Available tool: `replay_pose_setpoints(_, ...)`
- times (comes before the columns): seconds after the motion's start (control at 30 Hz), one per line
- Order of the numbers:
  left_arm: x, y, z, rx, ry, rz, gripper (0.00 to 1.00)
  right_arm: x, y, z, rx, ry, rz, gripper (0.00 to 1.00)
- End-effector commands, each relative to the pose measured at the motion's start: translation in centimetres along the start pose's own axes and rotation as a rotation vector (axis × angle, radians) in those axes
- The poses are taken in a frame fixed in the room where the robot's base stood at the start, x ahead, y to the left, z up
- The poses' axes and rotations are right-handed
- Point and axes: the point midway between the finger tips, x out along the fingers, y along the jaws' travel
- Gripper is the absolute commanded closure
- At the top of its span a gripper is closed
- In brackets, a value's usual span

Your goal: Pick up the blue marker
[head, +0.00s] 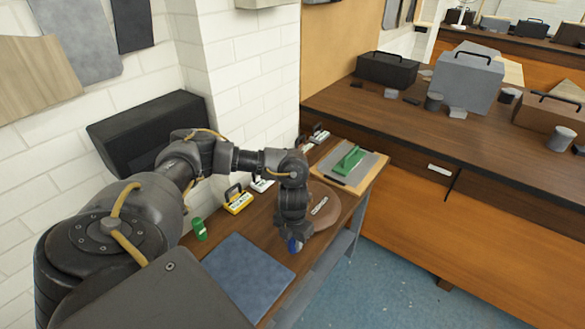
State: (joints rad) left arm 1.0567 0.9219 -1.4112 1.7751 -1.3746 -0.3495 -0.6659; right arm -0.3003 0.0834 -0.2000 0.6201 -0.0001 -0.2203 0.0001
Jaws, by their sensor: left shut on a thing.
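My left arm reaches in from the left over the narrow wooden table. My left gripper (292,233) points down at the table's front edge, near the round brown board. It is shut on the blue marker (294,246), whose blue end shows below the fingers. The rest of the marker is hidden by the gripper. I cannot tell whether the marker touches the table. My right gripper is not in view.
A blue-grey square sheet (247,270) lies left of the gripper. A green object (200,229) and a yellow item (238,201) stand along the wall side. A board with a green-handled tool (347,160) is at the far end. A long workbench (460,150) with boxes stands right.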

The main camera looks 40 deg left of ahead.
Motion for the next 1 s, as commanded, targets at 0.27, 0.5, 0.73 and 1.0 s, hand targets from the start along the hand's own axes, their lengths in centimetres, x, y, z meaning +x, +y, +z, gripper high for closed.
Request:
replay_pose_setpoints(0.27, -5.8, -3.4, 0.7, 0.008, -0.007, -0.001, 0.94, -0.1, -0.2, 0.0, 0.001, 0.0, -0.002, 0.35)
replay_pose_setpoints(0.5, -8.7, -8.3, 1.3, 0.008, -0.003, 0.0, 0.94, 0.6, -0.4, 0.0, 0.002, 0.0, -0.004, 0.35)
replay_pose_setpoints(0.73, -10.4, -12.1, 1.9, 0.005, -0.002, 0.0, 0.94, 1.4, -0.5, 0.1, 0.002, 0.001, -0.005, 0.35)
replay_pose_setpoints(1.0, -11.3, -13.8, 2.1, 0.0, 0.0, 0.0, 0.94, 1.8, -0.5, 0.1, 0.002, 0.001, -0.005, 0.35)
